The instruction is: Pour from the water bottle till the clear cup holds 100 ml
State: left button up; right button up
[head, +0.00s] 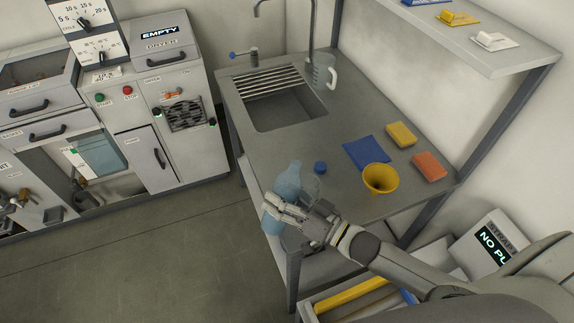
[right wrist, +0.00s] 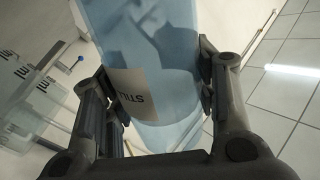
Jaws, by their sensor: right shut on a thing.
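The pale blue water bottle (head: 287,182) is held in my right gripper (head: 283,213) at the near left edge of the metal bench, looking roughly upright in the head view. In the right wrist view the bottle (right wrist: 150,60) fills the space between both fingers (right wrist: 155,85), and its white label reads "STILL". A clear cup (head: 312,188) shows faintly just right of the bottle, partly hidden by it. Clear walls with "ml" marks (right wrist: 22,85) show at the left of the right wrist view. The water level in the cup cannot be made out. My left gripper is out of view.
A blue cap (head: 320,168) lies on the bench (head: 285,150). To the right are a yellow funnel (head: 380,179), blue cloth (head: 366,153), yellow sponge (head: 401,134) and orange sponge (head: 429,167). A clear jug (head: 320,72) stands by the sink (head: 283,107). A shelf (head: 470,35) overhangs the right side.

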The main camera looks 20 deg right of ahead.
jog(key=shift+w+d+f+m, duration=0.1)
jog(key=shift+m, duration=0.45)
jog(key=shift+d+f+m, duration=0.1)
jog(key=shift+m, duration=0.45)
jog(key=shift+s+a+f+m+t+b, duration=0.2)
jog(key=shift+a+f+m, duration=0.1)
jog(key=shift+m, duration=0.45)
jog(key=shift+s+a+f+m+t+b, duration=0.1)
jog(key=shift+a+f+m+t, duration=0.15)
jog(key=shift+m, duration=0.5)
jog(key=shift+s+a+f+m+h+b, duration=0.1)
jog(key=shift+a+f+m+b, duration=0.15)
jog(key=shift+m, duration=0.35)
jog(key=shift+s+a+f+m+h+b, duration=0.1)
jog(key=shift+f+m+b, duration=0.1)
jog(key=shift+f+m, duration=0.3)
jog(key=shift+s+a+f+m+h+b, duration=0.1)
jog(key=shift+f+m+b, duration=0.1)
jog(key=shift+m, duration=0.5)
jog(key=shift+w+r+m, duration=0.1)
jog(key=shift+r+m, duration=0.15)
jog(key=shift+m, duration=0.45)
jog(key=shift+w+d+r+m+t+h+p, duration=0.1)
jog(key=shift+d+r+m+t+h+p, duration=0.2)
jog(key=shift+r+m+p, duration=0.25)
jog(key=shift+r, duration=0.1)
jog(key=shift+r+m+p, duration=0.35)
jog(key=shift+r+m, duration=0.05)
jog(key=shift+m, duration=0.35)
